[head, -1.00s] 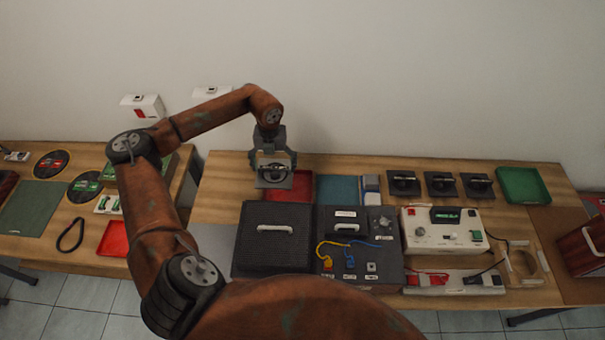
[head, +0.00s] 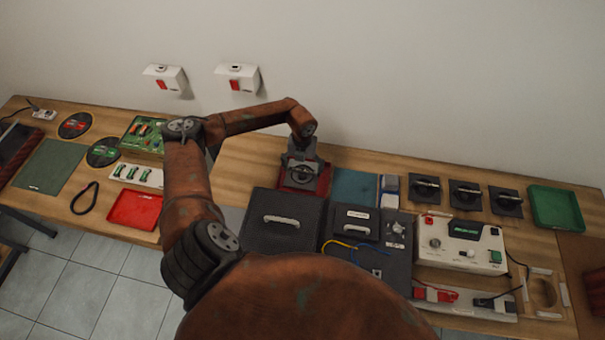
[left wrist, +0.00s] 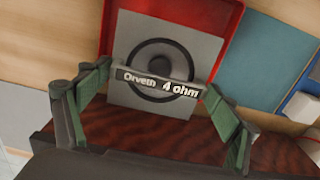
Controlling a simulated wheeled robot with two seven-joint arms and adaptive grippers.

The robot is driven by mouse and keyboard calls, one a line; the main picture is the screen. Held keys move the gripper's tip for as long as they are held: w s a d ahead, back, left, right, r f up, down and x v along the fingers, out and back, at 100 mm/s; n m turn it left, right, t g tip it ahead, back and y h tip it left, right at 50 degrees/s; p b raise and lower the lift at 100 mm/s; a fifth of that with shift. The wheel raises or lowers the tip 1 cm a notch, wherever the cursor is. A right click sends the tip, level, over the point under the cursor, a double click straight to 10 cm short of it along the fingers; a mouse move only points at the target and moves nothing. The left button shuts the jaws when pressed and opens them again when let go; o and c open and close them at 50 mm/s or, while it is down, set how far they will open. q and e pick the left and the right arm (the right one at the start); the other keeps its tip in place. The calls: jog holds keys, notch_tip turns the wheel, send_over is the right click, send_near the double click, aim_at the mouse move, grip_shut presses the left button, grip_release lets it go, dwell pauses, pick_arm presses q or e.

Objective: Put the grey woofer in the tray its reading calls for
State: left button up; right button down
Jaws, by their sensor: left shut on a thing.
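The grey woofer (left wrist: 122,65) is a square grey plate with a dark round cone and a bar across it that reads "Orveth 4 ohm". My left gripper (left wrist: 158,88) is shut on that bar. In the head view, the left gripper (head: 302,160) and the woofer (head: 301,183) are over the red tray (head: 324,180) at the back of the table. The red tray's rim (left wrist: 226,35) shows around the woofer's upper part in the left wrist view. I cannot tell whether the woofer touches the tray floor. A green tray (head: 556,207) stands at the far right. My right gripper is out of view.
Several black speaker units, one of them here (head: 466,194), line the back right. A white meter box (head: 460,243) has a green display too small to read. A black case (head: 283,225) stands in front. Another red tray (head: 134,209) is on the left table.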

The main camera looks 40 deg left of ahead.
pick_arm(q)
jog(key=shift+f, duration=1.75)
jog(key=o, duration=2)
jog(key=shift+s+f, duration=0.1)
jog(key=shift+o, duration=0.2)
notch_tip(320, 180, up, 12)
jog(key=shift+r+b, duration=0.15)
jog(key=shift+b, duration=0.35)
